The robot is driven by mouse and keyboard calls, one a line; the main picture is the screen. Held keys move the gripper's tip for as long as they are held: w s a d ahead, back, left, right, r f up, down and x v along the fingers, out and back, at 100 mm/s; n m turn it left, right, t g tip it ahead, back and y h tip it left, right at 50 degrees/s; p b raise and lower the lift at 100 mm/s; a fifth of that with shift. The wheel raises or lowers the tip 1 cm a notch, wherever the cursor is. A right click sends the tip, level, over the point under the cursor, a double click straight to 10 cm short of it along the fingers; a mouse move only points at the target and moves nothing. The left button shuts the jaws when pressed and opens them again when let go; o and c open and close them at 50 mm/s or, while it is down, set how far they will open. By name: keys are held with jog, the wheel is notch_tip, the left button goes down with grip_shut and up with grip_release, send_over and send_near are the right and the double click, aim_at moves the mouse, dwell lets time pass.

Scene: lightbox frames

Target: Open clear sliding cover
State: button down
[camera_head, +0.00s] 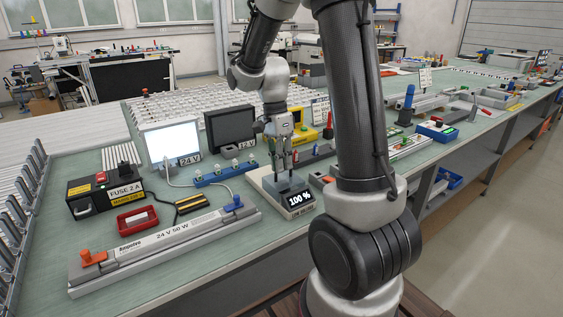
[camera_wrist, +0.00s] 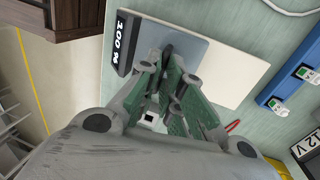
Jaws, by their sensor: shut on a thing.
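A pale box with a black "100 %" display stands on the bench in the head view (camera_head: 299,200). It carries a blue-grey block on top. The wrist view shows the same box (camera_wrist: 234,72) with its display at the left end. My gripper (camera_head: 284,172) reaches down onto this block. In the wrist view my gripper (camera_wrist: 168,58) has its fingertips close together around a small dark part on the block. The fingers hide most of that part. I cannot make out a clear cover as a separate thing.
A blue strip with several sockets (camera_head: 218,175) lies left of the box, and a long "24 V 50 W" lamp bar (camera_head: 170,237) lies at the front left. A lit white panel (camera_head: 171,141) and a dark screen (camera_head: 231,128) stand behind. Small tools crowd the right.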

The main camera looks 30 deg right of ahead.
jog(key=w, duration=0.8)
jog(key=shift+w+a, duration=0.1)
jog(key=shift+w, duration=0.3)
jog(key=c, duration=1.6)
grip_release()
jog(key=shift+o, duration=0.2)
notch_tip(320, 180, up, 12)
jog(key=w, duration=0.2)
jog(key=shift+w, duration=0.15)
jog(key=shift+f, duration=0.1)
